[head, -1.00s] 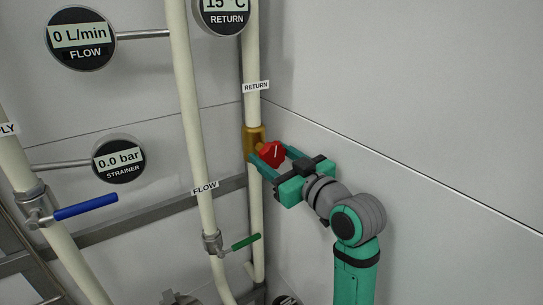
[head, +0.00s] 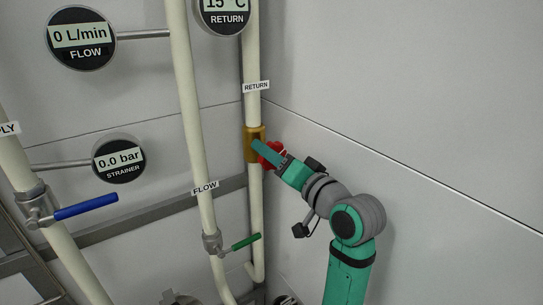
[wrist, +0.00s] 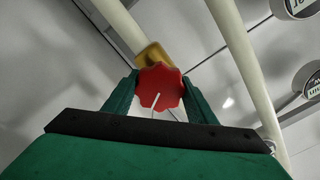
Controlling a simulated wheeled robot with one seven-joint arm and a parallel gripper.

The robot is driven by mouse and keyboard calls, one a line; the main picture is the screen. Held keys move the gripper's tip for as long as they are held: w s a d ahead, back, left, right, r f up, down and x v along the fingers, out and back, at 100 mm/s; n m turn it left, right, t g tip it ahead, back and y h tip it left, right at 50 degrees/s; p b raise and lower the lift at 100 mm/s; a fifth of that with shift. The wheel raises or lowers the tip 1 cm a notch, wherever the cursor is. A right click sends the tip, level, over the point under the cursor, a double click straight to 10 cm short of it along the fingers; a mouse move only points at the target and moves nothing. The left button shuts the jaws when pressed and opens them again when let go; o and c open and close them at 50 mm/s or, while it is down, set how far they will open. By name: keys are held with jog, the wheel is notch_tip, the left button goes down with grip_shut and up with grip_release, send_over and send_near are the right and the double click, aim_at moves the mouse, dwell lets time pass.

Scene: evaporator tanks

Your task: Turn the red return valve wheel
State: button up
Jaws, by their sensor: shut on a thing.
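The red return valve wheel (head: 272,153) sits on the brass valve body (head: 254,145) of the pipe labelled RETURN. In the head view my gripper (head: 262,153) reaches it from the right and partly hides it. In the wrist view the wheel (wrist: 160,87) shows whole, with a lobed rim and a white line pointing down and slightly left. The gripper's two teal fingers (wrist: 160,95) stand on either side of the wheel, shut on it. The brass body (wrist: 152,55) is just behind it.
The FLOW pipe (head: 190,120) with a green lever (head: 245,242) runs left of the return pipe. A blue lever (head: 86,207) is on the far-left pipe. Gauges read 0 L/min (head: 81,37), 0.0 bar (head: 118,160) and 15 °C (head: 226,8). The right wall (head: 420,90) is bare.

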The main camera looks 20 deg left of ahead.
jog(key=m, duration=0.4)
jog(key=shift+m, duration=0.4)
jog(key=m, duration=2.2)
jog(key=shift+m, duration=0.3)
jog(key=m, duration=0.5)
jog(key=shift+a+r+m, duration=0.1)
jog(key=shift+m, duration=1.4)
